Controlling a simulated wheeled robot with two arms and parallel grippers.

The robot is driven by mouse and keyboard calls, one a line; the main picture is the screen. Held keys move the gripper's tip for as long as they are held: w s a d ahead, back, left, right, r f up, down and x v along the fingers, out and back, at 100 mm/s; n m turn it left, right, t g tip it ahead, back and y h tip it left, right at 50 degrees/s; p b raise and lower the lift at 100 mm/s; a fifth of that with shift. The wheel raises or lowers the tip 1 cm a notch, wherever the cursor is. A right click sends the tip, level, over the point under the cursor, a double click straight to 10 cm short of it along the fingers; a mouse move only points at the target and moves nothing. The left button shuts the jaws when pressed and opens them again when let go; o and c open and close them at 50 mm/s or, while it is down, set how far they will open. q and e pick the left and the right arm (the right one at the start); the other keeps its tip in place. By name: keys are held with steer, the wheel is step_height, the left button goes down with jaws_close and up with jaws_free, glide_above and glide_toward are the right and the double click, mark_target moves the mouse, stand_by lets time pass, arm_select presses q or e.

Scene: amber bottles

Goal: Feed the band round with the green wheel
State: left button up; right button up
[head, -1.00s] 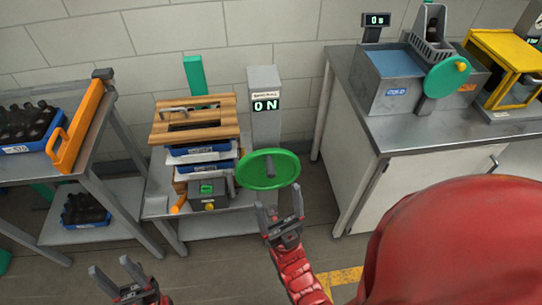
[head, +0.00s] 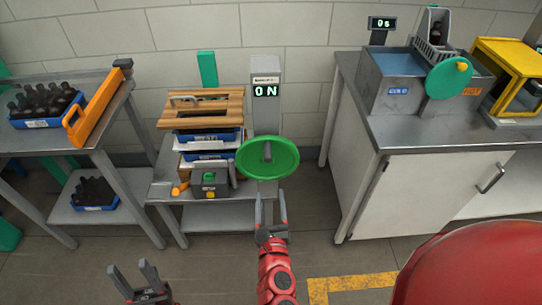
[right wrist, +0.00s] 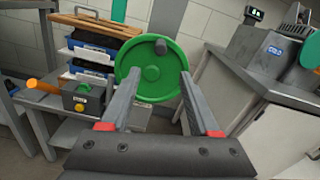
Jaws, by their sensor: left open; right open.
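The green wheel (head: 280,170) with its dark handle is in front of a grey post (head: 266,118) whose display reads "ON". It also shows in the right wrist view (right wrist: 150,88), where its handle sits near the top of the rim. My right gripper (head: 271,208) is open and empty, just below and in front of the wheel. In the right wrist view its two fingers (right wrist: 160,88) stand either side of the wheel's lower part, and contact cannot be told. My left gripper (head: 131,277) is open and empty at the lower left. I cannot make out a band.
Left of the wheel, a stack of blue trays (head: 208,136) under a wooden board (head: 200,106) stands on a low metal table. A small grey box (head: 210,185) sits before it. A shelf with dark bottles (head: 42,103) is at left. A counter with another green wheel (head: 448,78) is at right.

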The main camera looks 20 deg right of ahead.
steer(key=p, duration=0.3)
glide_toward(268, 153)
steer(key=w, duration=0.2)
steer(key=x, duration=0.3)
steer(key=p+x, duration=0.1)
steer(key=x, duration=0.1)
steer(key=f+x, duration=0.1)
steer(key=x, duration=0.2)
steer(key=shift+w+d+f, duration=0.1)
steer(key=shift+w+d, duration=0.1)
steer(key=shift+d, duration=0.15)
steer(key=shift+w+d+f, duration=0.1)
steer(key=shift+w+d, duration=0.05)
steer(key=shift+w, duration=0.25)
jaws_close()
stand_by(0.4)
